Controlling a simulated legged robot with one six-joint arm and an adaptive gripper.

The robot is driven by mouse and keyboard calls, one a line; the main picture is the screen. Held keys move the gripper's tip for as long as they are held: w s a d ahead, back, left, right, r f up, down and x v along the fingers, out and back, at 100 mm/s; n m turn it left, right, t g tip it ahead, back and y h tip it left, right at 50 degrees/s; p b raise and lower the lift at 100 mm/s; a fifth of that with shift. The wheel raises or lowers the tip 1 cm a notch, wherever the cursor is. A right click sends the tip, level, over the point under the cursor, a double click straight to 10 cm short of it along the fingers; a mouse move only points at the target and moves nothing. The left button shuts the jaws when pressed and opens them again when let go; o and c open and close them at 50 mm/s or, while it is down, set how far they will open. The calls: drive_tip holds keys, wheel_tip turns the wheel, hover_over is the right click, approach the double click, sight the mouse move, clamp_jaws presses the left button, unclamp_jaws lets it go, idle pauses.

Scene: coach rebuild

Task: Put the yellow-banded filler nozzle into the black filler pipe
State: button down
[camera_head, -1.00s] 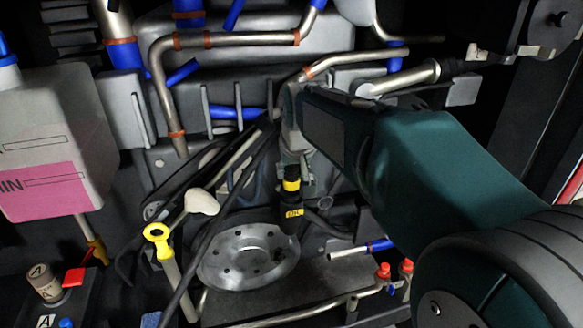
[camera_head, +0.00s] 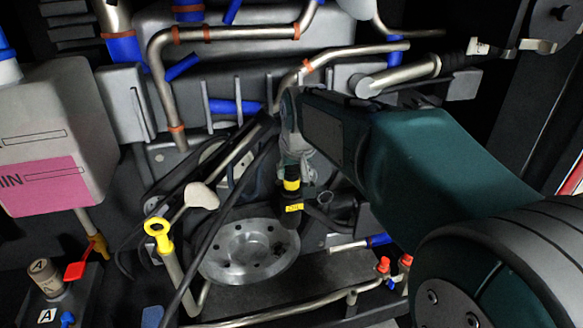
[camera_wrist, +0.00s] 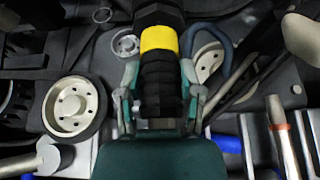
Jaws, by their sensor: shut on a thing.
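The filler nozzle has a yellow band (camera_head: 291,184) and a ribbed black body, which shows in the wrist view (camera_wrist: 160,85). My gripper (camera_head: 291,160) is shut on it above the band; in the wrist view the fingers (camera_wrist: 160,105) stand on both sides of the black body. The black filler pipe (camera_head: 290,217) with a yellow label is directly below the band in the head view, in line with the nozzle. No gap shows between band and pipe. The nozzle's lower end is hidden, so I cannot tell how deep it sits.
A round metal flange (camera_head: 240,268) lies just below left of the pipe. A yellow-ringed dipstick (camera_head: 158,230) stands left, near dark hoses. A bottle with a pink label (camera_head: 50,186) is far left. Red-capped fittings (camera_head: 384,265) are at lower right.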

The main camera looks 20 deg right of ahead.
drive_tip(key=shift+f, duration=0.3)
drive_tip(key=shift+c, duration=0.8)
unclamp_jaws()
drive_tip(key=shift+o, duration=0.8)
drive_tip(key=v, duration=0.8)
